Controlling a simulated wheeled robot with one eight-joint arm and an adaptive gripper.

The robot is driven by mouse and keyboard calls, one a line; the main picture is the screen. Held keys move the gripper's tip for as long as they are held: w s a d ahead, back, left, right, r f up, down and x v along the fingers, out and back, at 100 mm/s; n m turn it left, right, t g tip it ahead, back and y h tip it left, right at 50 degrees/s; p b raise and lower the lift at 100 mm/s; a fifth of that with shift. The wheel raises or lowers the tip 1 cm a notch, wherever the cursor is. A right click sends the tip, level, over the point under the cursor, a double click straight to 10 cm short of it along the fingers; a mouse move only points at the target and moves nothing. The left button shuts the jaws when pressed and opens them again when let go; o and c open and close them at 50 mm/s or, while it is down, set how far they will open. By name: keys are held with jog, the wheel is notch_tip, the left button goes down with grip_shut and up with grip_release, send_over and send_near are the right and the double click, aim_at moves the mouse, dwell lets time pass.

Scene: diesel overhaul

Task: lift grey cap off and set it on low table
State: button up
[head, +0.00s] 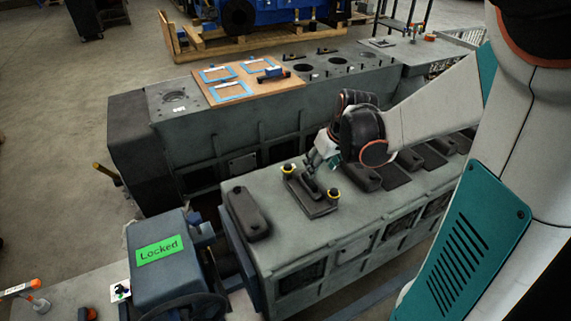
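A dark grey cap (323,207) with a flat base sits on top of the long grey engine block (285,240), near its left end. Two yellow-topped studs (333,196) stand at its opposite ends. My gripper (314,174) reaches down to the raised middle of this cap, between the studs. The fingers are small and partly hidden, so I cannot tell whether they touch or grip it. The cap appears seated on the block. A grey surface (60,302) at the lower left may be the low table, but I cannot be sure.
Another dark cap (247,212) lies to the left, and several more (412,160) line the block to the right. A blue machine with a green "Locked" sign (160,249) stands front left. Behind, a grey block carries a brown board (248,87). Tools lie at lower left.

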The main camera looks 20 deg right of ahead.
aim_at(311, 180)
jog(key=b+x, duration=0.2)
jog(key=x, duration=0.6)
jog(key=shift+f, duration=0.1)
jog(key=shift+b+x, duration=1.25)
jog(key=shift+x, duration=1.4)
jog(key=shift+w+d, duration=0.1)
jog(key=shift+d, duration=0.05)
grip_shut()
